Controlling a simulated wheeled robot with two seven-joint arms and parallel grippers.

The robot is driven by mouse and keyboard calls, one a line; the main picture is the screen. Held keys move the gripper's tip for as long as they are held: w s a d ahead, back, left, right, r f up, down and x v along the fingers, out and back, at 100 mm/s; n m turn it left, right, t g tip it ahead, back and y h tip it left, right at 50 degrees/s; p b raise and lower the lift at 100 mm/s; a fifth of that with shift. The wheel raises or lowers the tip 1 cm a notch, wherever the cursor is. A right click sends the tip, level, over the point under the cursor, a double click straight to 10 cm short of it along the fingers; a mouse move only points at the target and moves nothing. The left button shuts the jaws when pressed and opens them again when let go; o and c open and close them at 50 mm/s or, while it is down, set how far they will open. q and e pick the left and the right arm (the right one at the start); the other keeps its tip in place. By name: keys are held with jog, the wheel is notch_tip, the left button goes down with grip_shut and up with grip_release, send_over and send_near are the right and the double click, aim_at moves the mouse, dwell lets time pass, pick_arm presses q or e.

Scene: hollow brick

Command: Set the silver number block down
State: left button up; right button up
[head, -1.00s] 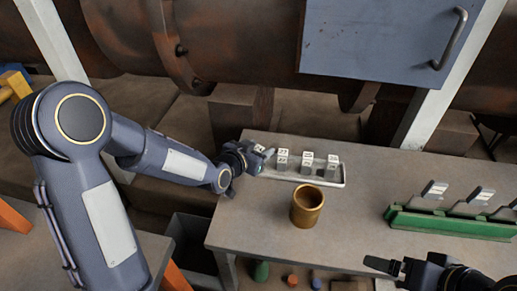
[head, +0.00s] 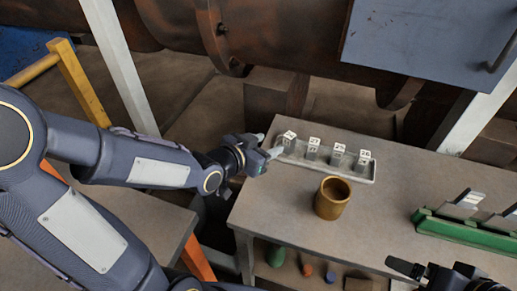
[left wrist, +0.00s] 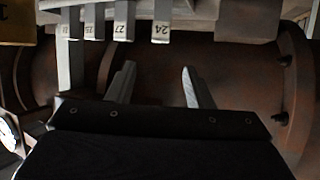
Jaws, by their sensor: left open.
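Several silver number blocks stand upright in a row in a pale shallow tray (head: 325,167) on the table. The leftmost silver block (head: 288,139) is closest to my left gripper (head: 272,146), which is at the tray's left end. In the left wrist view a block marked 24 (left wrist: 161,28) stands slightly apart from the others, such as one marked 27 (left wrist: 122,25). The left fingers (left wrist: 158,82) are spread with nothing between them, and the 24 block is beyond their tips. My right gripper (head: 405,267) is at the lower right, away from the blocks; its jaw gap is unclear.
A brown-gold cup (head: 332,199) stands on the table (head: 285,205) in front of the tray. A green rack (head: 468,232) holding silver plates is at the right. A blue cabinet (head: 430,40) and rusty pipes are behind. The table's front left is clear.

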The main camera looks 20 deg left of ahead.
pick_arm(q)
jog(key=s+a+n+g, duration=0.2)
jog(key=s+n+g, duration=0.1)
jog(key=s, duration=0.7)
jog(key=s+a+r+n+g+y, duration=0.1)
jog(key=s+a+n+g, duration=0.2)
jog(key=s, duration=0.8)
jog(key=shift+s+a+g, duration=0.15)
jog(key=shift+s+g, duration=0.05)
jog(key=shift+g, duration=0.3)
jog(key=shift+r+p, duration=0.4)
jog(key=shift+r, duration=0.1)
